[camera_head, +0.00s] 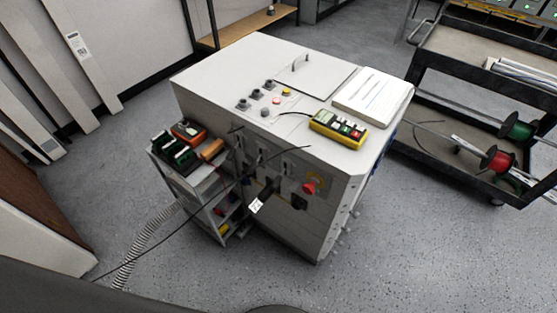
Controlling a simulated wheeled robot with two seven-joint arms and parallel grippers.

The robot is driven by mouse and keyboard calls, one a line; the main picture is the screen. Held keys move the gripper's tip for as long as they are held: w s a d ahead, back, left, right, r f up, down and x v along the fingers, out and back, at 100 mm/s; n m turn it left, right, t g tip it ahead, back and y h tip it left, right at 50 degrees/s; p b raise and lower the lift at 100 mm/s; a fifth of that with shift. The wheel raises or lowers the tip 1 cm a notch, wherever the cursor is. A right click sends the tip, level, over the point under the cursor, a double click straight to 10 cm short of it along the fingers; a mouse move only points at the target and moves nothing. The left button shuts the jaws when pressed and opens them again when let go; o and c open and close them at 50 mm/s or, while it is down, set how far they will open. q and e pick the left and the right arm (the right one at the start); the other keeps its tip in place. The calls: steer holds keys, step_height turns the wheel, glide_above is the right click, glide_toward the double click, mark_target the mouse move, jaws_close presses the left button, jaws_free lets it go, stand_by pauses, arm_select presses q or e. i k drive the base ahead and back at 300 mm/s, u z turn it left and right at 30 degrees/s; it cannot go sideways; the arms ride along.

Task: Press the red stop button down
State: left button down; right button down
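A red stop button (309,188) sticks out from the front face of the pale grey cabinet (225,70), near its right side. A yellow plate (319,178) shows behind it. From this angle I cannot tell how far the button is pressed in. A smaller red button (277,101) sits on the cabinet's top among several dark knobs. Neither of my grippers is in view, and nothing is seen touching the stop button.
A dark cart with wire spools (498,160) stands right. The floor in front is mostly clear.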

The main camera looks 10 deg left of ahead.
mark_target(308, 189)
steer(key=z, duration=0.8)
steer(key=k, duration=0.95)
steer(key=u, duration=1.75)
